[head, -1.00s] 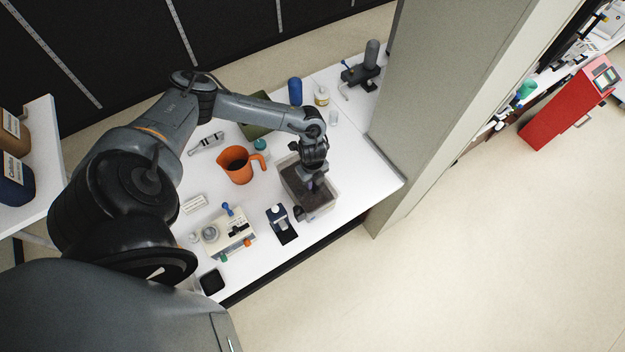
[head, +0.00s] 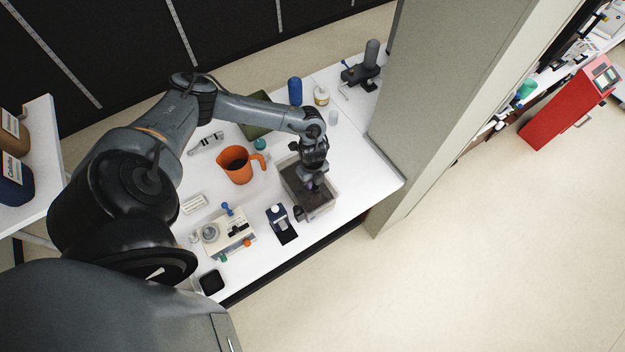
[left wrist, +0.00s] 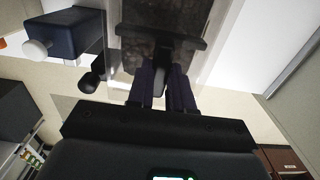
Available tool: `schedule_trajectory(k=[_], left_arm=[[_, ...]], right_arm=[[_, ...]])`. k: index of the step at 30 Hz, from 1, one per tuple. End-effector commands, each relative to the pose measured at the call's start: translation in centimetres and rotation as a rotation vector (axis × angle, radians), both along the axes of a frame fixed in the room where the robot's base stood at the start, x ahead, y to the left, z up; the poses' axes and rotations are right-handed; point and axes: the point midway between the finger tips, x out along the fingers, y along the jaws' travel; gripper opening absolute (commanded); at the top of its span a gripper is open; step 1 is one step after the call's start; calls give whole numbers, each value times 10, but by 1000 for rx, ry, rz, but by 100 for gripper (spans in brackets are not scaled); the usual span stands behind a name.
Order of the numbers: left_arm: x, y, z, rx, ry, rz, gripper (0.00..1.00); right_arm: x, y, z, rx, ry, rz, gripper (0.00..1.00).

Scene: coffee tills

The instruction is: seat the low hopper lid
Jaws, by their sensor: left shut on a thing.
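A clear-walled hopper (head: 323,209) with dark contents stands near the table's front right edge. My left gripper (head: 311,183) is over it, pointing down. In the left wrist view my left gripper (left wrist: 162,82) is shut on a dark grip piece (left wrist: 172,52) of what looks like the lid, a dark bar-edged plate (left wrist: 135,35). The plate lies over or just above the hopper; I cannot tell whether it touches the rim. The arm hides part of the hopper in the head view. My right gripper is not in view.
A black knob (head: 299,213) sits at the hopper's front left corner. A dark blue device (head: 281,224) stands close left of it. An orange jug (head: 237,166) stands behind left, and a cream machine (head: 229,236) front left. A grey pillar (head: 425,110) rises right of the table.

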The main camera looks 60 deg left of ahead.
Motion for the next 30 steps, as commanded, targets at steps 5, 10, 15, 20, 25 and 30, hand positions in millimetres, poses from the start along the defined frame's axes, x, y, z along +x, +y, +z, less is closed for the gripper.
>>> schedule_trajectory(k=[5, 10, 15, 20, 25, 30], left_arm=[[0, 0, -7, 0, 0, 0, 0], [0, 0, -13, 0, 0, 1, 0], [0, 0, -13, 0, 0, 0, 22], [0, 0, -13, 0, 0, 0, 46], [0, 0, -13, 0, 0, 0, 50], [0, 0, -13, 0, 0, 0, 67]], right_arm=[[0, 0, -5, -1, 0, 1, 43], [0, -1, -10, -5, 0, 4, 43], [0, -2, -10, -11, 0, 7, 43], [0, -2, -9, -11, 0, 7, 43], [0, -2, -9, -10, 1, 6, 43], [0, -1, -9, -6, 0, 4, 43]])
